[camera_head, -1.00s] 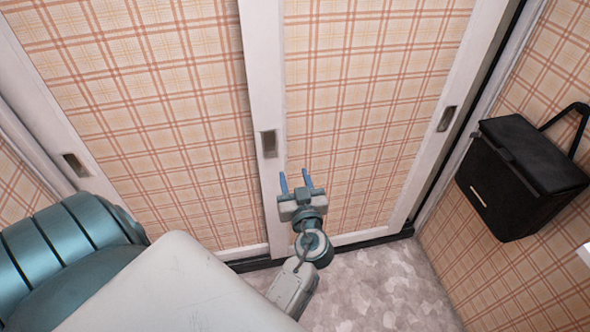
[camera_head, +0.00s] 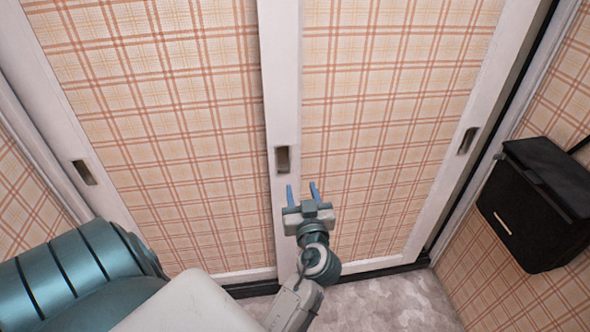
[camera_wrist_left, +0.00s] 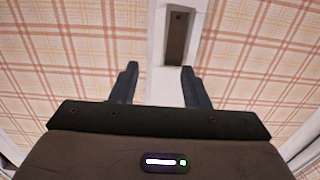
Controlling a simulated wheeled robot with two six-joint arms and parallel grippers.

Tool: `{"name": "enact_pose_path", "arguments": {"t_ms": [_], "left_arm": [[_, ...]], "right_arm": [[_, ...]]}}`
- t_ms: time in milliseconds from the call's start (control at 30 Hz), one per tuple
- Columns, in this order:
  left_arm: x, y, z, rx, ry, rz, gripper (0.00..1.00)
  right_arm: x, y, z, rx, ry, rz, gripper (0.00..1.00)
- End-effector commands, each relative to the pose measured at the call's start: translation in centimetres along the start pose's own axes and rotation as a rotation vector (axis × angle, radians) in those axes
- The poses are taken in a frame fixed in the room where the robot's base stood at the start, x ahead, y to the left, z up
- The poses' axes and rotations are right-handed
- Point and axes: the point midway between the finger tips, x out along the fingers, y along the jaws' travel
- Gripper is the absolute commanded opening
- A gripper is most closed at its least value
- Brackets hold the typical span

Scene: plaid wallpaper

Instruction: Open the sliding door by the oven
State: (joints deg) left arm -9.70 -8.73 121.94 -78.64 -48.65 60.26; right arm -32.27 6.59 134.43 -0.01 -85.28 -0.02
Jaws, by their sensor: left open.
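The sliding door has two plaid panels in white frames, a left panel (camera_head: 160,120) and a right panel (camera_head: 385,100). A recessed handle (camera_head: 283,159) sits on the middle white stile; it also shows in the left wrist view (camera_wrist_left: 176,37), ahead of the fingers. Another recessed handle (camera_head: 467,140) is on the right stile and a third (camera_head: 84,172) on the left stile. My left gripper (camera_head: 302,194) is open and empty, just below the middle handle in the head view. In the left wrist view its two fingers (camera_wrist_left: 158,86) straddle the middle stile. The oven is not in view.
A black box with a strap (camera_head: 540,205) is on the plaid wall at the right. Pale patterned floor (camera_head: 385,300) shows below the door. A dark gap (camera_head: 492,130) runs along the right side of the door frame.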

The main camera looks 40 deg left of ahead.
Motion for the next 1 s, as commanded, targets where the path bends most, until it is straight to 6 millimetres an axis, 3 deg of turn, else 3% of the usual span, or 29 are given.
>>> {"name": "enact_pose_path", "arguments": {"t_ms": [167, 367, 800, 1000], "left_arm": [[0.5, 0.0, -0.1, 0.0, 0.001, 0.002, 0.42], [2.8, 0.0, -0.3, 0.004, 0.004, 0.003, 0.42], [9.7, 0.0, -0.2, 0.002, 0.002, 0.002, 0.42], [10.8, 0.0, -0.1, 0.0, 0.0, 0.002, 0.42]], "right_arm": [[-0.9, 0.0, -0.1, -0.001, 0.004, 0.0, 0.36], [0.8, 0.0, 0.1, 0.001, -0.009, -0.001, 0.36], [5.8, 0.0, 1.1, 0.008, -0.043, -0.003, 0.36], [6.6, 0.0, 1.3, 0.008, -0.047, -0.004, 0.36]]}}
